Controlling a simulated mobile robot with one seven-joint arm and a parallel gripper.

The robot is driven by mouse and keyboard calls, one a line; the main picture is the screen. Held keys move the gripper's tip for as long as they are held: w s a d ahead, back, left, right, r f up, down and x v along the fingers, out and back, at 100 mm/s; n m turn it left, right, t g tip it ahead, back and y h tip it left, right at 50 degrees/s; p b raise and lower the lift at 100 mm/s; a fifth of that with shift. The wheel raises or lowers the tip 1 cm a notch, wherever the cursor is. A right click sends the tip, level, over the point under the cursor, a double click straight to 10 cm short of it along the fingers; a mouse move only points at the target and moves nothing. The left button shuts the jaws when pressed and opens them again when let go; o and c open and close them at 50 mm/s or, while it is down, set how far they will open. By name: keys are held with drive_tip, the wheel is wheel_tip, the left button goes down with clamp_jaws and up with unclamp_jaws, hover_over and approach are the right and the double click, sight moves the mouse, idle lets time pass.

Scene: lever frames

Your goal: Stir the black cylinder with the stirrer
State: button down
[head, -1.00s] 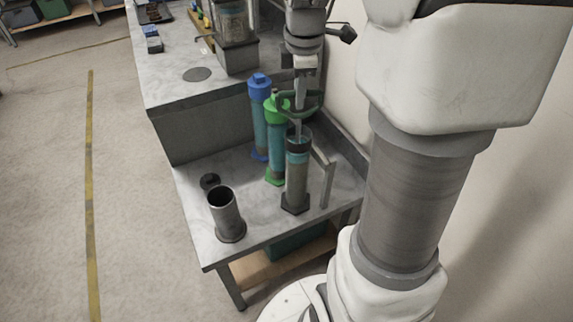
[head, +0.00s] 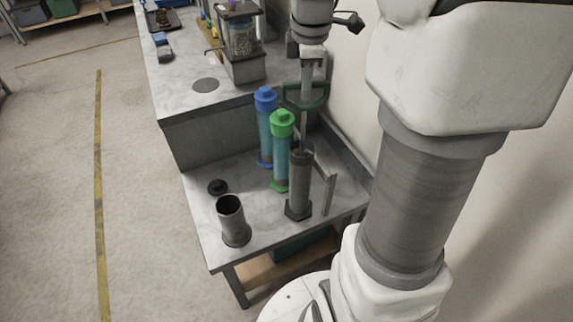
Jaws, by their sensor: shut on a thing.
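The black cylinder (head: 299,187) stands upright on its dark base at the front of the low bench, beside the green cylinder. Its body looks grey and its top is dark. My gripper (head: 312,62) is above it, shut on the stirrer (head: 304,120). The stirrer hangs roughly upright, with a green loop around its upper part. Its lower end meets the mouth of the black cylinder. I cannot tell how deep it reaches inside; the cylinder wall hides this.
The capped green cylinder (head: 281,150) and blue cylinder (head: 265,130) stand close behind and left. A bracket (head: 327,190) stands close right. An open dark grey holder (head: 233,222) and a small black cap (head: 217,187) are at left. A wall runs along the right.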

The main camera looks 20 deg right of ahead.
drive_tip(key=shift+r+p, duration=1.85)
drive_tip(key=shift+r, duration=0.85)
wheel_tip(320, 180, up, 8)
drive_tip(key=p, duration=0.6)
drive_tip(key=shift+f, duration=0.25)
drive_tip(key=shift+r+p, duration=0.55)
drive_tip(key=shift+r, duration=0.2)
drive_tip(key=shift+r+p, duration=0.85)
drive_tip(key=shift+f, duration=0.1)
